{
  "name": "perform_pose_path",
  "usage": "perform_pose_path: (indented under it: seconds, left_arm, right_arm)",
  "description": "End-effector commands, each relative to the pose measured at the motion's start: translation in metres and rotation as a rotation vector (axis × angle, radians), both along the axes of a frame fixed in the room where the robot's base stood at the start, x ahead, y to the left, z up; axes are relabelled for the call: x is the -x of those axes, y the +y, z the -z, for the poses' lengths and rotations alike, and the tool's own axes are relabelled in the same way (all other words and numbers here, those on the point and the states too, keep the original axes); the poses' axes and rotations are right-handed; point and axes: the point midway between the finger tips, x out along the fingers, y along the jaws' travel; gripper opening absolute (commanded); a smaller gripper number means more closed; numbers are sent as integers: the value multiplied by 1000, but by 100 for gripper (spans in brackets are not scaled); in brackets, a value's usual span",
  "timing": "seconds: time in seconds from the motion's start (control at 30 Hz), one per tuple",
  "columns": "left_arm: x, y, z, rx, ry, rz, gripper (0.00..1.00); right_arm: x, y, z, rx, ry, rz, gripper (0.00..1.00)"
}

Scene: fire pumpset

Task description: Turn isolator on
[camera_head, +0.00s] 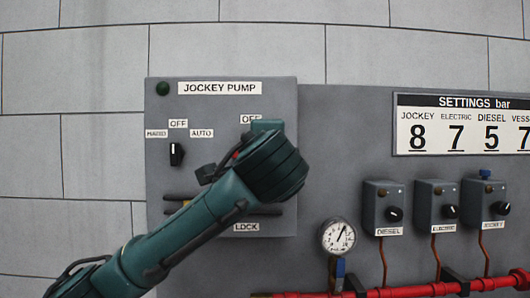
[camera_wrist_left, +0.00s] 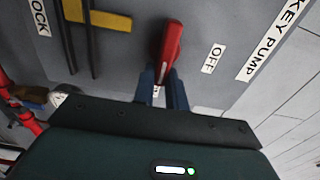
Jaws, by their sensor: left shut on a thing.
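The isolator is a red handle (camera_wrist_left: 171,42) on the grey jockey pump panel (camera_head: 222,110). In the left wrist view it stands next to an "OFF" label (camera_wrist_left: 213,58). My left gripper (camera_wrist_left: 164,82) is shut on the lower end of the red handle, with a blue-grey finger on each side. In the head view my left arm comes from the lower left and its wrist covers most of the isolator and the fingers. An "OFF" label (camera_head: 250,118) shows just above the wrist. My right gripper is in neither view.
A black selector knob (camera_head: 177,154) sits left of the wrist. A yellow bar (camera_wrist_left: 97,16) and dark rods lie beside the handle. A pressure gauge (camera_head: 338,236), several switch boxes and red pipe (camera_head: 420,290) are at the right.

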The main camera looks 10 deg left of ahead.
Motion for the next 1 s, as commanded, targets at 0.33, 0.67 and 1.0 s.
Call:
perform_pose_path:
  seconds: [0.33,0.67,1.0]
  left_arm:
    - [0,-1,1,-17,5,2,0]
    - [0,-1,1,-16,5,2,27]
    - [0,0,1,-14,4,1,35]
  right_arm:
    - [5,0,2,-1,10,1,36]
    - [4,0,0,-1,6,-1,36]
    - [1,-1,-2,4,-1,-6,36]
